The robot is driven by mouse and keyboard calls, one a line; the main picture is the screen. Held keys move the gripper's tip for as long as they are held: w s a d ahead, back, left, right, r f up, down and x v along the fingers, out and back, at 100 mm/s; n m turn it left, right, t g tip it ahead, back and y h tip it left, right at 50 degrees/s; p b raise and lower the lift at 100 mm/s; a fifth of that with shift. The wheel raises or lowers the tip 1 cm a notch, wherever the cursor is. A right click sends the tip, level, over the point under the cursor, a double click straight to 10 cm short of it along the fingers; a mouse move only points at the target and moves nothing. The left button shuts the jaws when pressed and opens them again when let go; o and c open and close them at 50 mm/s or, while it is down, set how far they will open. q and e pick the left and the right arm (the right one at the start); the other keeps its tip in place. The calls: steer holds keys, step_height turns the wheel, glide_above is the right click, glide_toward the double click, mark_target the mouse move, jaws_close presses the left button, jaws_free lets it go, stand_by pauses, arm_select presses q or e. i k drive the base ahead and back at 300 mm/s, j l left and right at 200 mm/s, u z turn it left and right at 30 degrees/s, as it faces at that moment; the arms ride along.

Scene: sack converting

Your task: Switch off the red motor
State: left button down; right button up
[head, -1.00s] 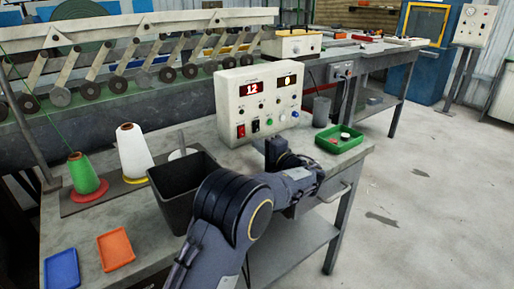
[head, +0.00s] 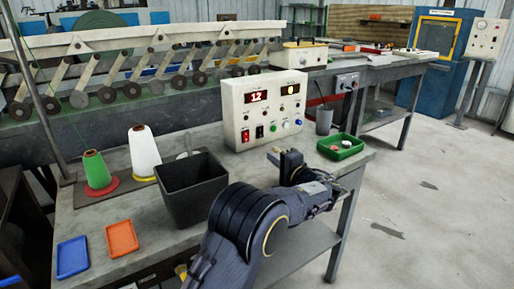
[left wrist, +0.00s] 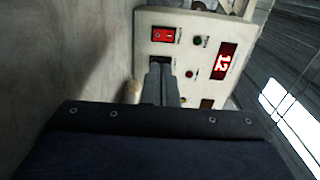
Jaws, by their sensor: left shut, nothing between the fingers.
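The pale control box (head: 238,140) stands on the bench with two number displays, the left reading 12. A red rocker switch (head: 259,132) sits at its lower left, with a black switch (head: 273,128) beside it. In the left wrist view the red switch (left wrist: 164,35) is clear, and the black switch (left wrist: 160,60) is partly hidden behind my fingertips. My left gripper (head: 284,156) is shut and empty, in front of the box's lower part; its fingertips (left wrist: 160,68) point at the panel near the black switch. Contact cannot be told. No separate red motor is identifiable.
A dark bin (head: 192,193) stands left of my arm. A green tray (head: 341,154) with small items is at the right bench edge. Thread cones (head: 145,154), an orange tray (head: 121,237) and a blue tray (head: 72,257) are at the left.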

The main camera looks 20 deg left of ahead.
mark_target(246, 134)
steer(key=k+l, duration=0.15)
steer(key=l, duration=0.2)
steer(key=k+l, duration=0.35)
steer(key=l, duration=0.3)
